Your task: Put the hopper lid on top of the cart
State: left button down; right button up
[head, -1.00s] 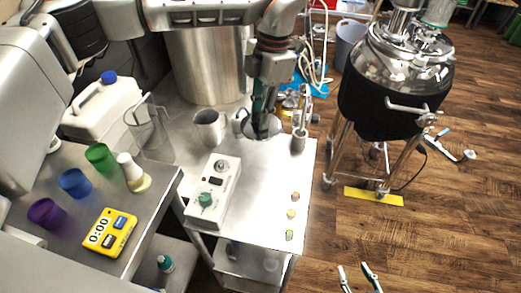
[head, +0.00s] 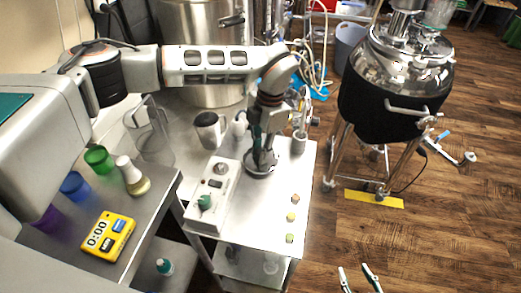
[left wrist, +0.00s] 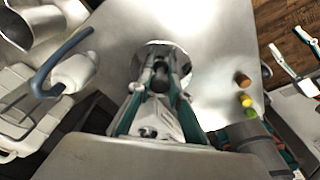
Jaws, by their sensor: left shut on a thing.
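The hopper lid (head: 260,168) is a round, shiny metal disc with a central knob. My left gripper (head: 258,152) points down over it and is shut on the knob. In the left wrist view the lid (left wrist: 185,62) shows between and beyond the fingers (left wrist: 158,84). The lid is over the steel top of the cart (head: 262,215), right beside the white control box. I cannot tell whether it touches the top or is just above it. My right gripper (head: 360,278) is open and empty at the bottom edge, over the floor.
The white control box (head: 213,195) stands left of the lid. A metal cup (head: 209,130) and a white bottle (head: 239,124) stand behind. Small coloured caps (head: 291,217) sit at the cart's right edge. The cart's front middle is clear. A large kettle (head: 390,90) stands right.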

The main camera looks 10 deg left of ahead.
pick_arm(q)
jog(key=c, duration=1.8)
grip_release()
jog(key=shift+f, duration=0.1)
jog(key=shift+c, duration=0.2)
notch_tip(320, 180, up, 12)
jog(key=w+d, duration=0.1)
jog(key=shift+w, duration=0.15)
jog(key=shift+d, duration=0.1)
